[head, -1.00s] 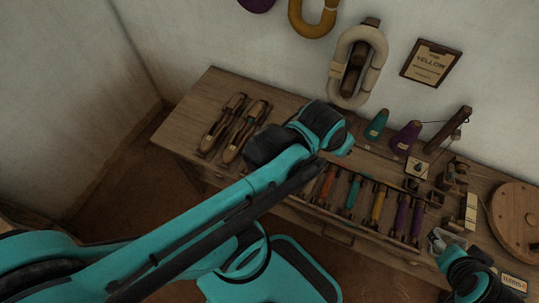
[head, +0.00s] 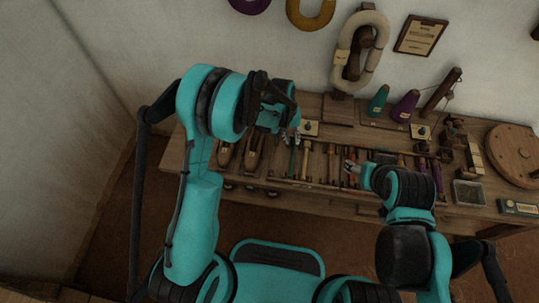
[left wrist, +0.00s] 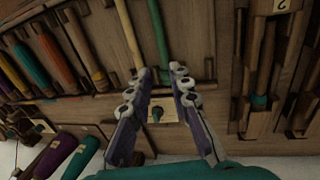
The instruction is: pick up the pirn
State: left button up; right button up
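Several pirns lie side by side in a rack of slots on the bench. A green pirn (head: 292,160) lies just in front of my left gripper (head: 290,136); it also shows in the left wrist view (left wrist: 157,30). In that view my left gripper (left wrist: 160,70) is open, its two fingers apart, with the green pirn's near end in line with the gap. I see no pirn held there. A plain wooden pirn (left wrist: 128,32) lies beside it. My right gripper (head: 350,168) is over the rack's coloured pirns; its fingers are too small to judge.
Two wooden shuttles (head: 253,150) lie left of the rack. A small card with a dark knob (head: 310,128) sits behind it. Teal (head: 378,100) and purple (head: 405,106) cones stand at the back. A round wooden disc (head: 514,155) is at the right.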

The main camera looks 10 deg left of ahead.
aim_at(293, 152)
pick_arm(q)
notch_tip(293, 152, down, 3)
jog(key=shift+s+f+b, duration=0.1)
jog(key=shift+b, duration=0.35)
jog(key=f+b, duration=0.1)
jog(key=f, duration=0.1)
jog(key=d+f+b, duration=0.1)
jog(key=f+b, duration=0.1)
jog(key=f, duration=0.1)
jog(key=shift+f, duration=0.3)
jog(key=shift+r, duration=0.1)
grip_shut()
